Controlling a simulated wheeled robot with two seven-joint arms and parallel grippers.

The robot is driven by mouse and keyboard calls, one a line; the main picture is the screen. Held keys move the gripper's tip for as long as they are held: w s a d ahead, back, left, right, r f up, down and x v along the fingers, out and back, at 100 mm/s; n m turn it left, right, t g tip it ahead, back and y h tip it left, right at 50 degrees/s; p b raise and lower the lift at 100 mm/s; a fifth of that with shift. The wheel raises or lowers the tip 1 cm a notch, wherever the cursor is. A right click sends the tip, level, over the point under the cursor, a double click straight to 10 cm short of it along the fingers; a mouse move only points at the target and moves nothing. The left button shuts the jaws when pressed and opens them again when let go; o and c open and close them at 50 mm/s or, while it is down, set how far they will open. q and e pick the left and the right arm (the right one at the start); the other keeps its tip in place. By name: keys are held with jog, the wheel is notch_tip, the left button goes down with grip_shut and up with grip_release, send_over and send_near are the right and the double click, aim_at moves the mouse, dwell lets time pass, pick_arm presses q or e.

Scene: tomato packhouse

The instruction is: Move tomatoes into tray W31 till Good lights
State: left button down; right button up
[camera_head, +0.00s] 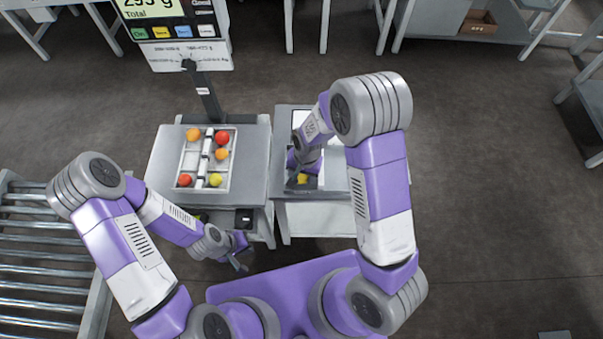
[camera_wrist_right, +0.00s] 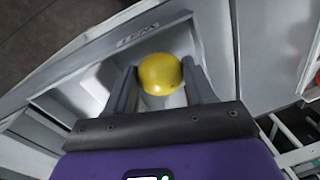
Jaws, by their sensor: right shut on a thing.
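A white divided tray (camera_head: 207,186) sits on the left stand; no W31 label is readable on it. It holds two orange tomatoes (camera_head: 193,134) (camera_head: 222,154), two red tomatoes (camera_head: 222,138) (camera_head: 185,180) and a yellow tomato (camera_head: 215,180). My right gripper (camera_head: 303,181) is over the right stand, shut on another yellow tomato (camera_wrist_right: 160,73), which sits between both fingers in the right wrist view. My left gripper (camera_head: 239,262) hangs low in front of the left stand, away from the tomatoes; its finger opening is unclear.
A scale display (camera_head: 158,14) on a post behind the tray shows a grams figure, cut off at the top, and "Total". The right stand (camera_head: 318,218) carries a pale bin, partly hidden by my right arm. A roller conveyor (camera_head: 38,262) is at the left. Floor at the right is clear.

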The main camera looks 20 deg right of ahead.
jog(key=shift+f, duration=0.2)
dwell(0.3)
jog(key=o, duration=0.8)
jog(key=c, duration=0.3)
jog(key=shift+r, duration=0.15)
notch_tip(320, 180, up, 7)
jog(key=p, duration=0.5)
jog(key=shift+p, duration=0.4)
